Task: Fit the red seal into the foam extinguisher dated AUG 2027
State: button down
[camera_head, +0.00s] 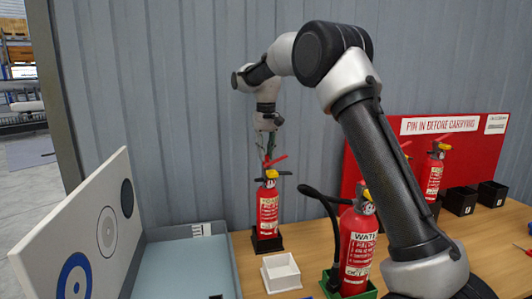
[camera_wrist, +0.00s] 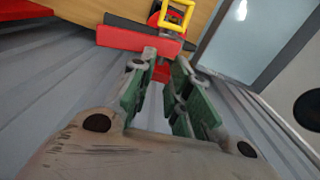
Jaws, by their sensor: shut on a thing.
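A red extinguisher (camera_head: 267,213) with a pale, unreadable label stands upright against the back wall; I cannot read its type or date. It has a red lever and a yellow ring (camera_wrist: 189,15) at its head. My gripper (camera_head: 268,157) points down just above that head, green pads close together. In the wrist view, the gripper (camera_wrist: 164,62) has its fingertips at the red lever (camera_wrist: 140,38). A small red piece (camera_wrist: 162,72) shows between the pads, which I take to be the seal; it is mostly hidden, and whether it touches the extinguisher is unclear.
A WATER extinguisher (camera_head: 358,245) with a black hose stands in a green holder at front. An open white tray (camera_head: 281,272) lies left of it. A target board (camera_head: 98,235) and blue-grey surface (camera_head: 185,268) are left. Black bins (camera_head: 460,201) and a red board (camera_head: 480,150) are right.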

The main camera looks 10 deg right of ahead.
jog(key=shift+s+f, duration=0.15)
jog(key=shift+f, duration=0.55)
jog(key=shift+s+f, duration=0.1)
jog(key=shift+f, duration=0.6)
dwell(1.1)
jog(key=shift+w+a+f, duration=0.1)
jog(key=shift+a+f, duration=0.05)
jog(key=c, duration=1)
grip_release()
jog(key=shift+w, duration=0.1)
